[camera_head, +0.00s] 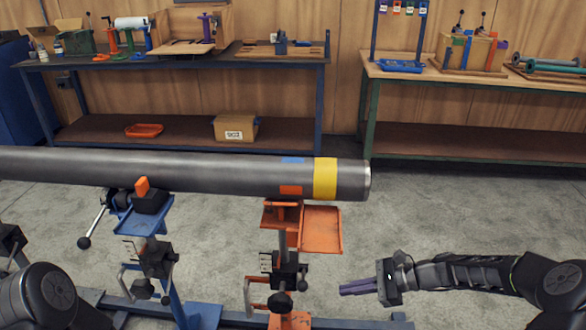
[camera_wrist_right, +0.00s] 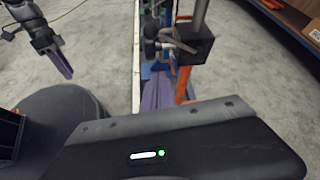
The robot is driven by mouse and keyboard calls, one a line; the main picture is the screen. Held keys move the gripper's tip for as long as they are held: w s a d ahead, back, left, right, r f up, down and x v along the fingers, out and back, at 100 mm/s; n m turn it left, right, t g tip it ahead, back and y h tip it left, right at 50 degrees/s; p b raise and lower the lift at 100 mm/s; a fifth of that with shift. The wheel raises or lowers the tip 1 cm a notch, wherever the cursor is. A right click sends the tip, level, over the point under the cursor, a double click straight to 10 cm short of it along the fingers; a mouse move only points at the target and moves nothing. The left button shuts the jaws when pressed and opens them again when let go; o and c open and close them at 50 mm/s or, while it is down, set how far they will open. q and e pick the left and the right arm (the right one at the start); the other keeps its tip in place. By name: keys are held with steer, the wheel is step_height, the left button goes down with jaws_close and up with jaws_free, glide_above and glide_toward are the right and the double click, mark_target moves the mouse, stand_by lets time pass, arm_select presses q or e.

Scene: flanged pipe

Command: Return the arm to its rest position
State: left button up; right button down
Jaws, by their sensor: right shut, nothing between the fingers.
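My right gripper (camera_head: 345,288) is at the lower right of the head view, its purple fingers pointing left. It is shut and empty, apart from the pipe and the stands. Its purple fingers (camera_wrist_right: 157,95) also show in the right wrist view, below a dark clamp part. My left gripper (camera_wrist_right: 62,65) shows at the upper left of the right wrist view, its purple fingers angled down; whether they are apart is unclear. In the head view my left arm is at the lower left edge and its fingers are out of sight.
A grey pipe (camera_head: 230,174) with a yellow band lies across a blue stand (camera_head: 150,220) and an orange stand (camera_head: 288,235). The orange stand is left of my right gripper. Two workbenches stand behind. The floor (camera_head: 440,215) right of the pipe is clear.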

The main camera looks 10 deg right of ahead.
step_height(320, 180, down, 8)
steer(key=s+d+n+h, duration=0.1)
steer(key=d+n+h, duration=0.1)
steer(key=h, duration=0.2)
steer(key=s+a+f+n+g+h+p, duration=0.1)
steer(key=s+a+f+n+h+p, duration=0.1)
steer(key=s+a+f+n, duration=0.5)
steer(key=s+a+r+n+g+p, duration=0.1)
steer(key=s+a+n, duration=0.3)
steer(key=s, duration=0.5)
steer(key=s+a+r+n+g+h+p, duration=0.1)
steer(key=s+a+r+n+p, duration=0.1)
steer(key=s+a+n+p, duration=0.2)
steer(key=s+a, duration=0.3)
steer(key=s, duration=0.2)
steer(key=shift+a+r+n, duration=0.3)
steer(key=shift+a+r, duration=0.05)
steer(key=shift+a, duration=0.05)
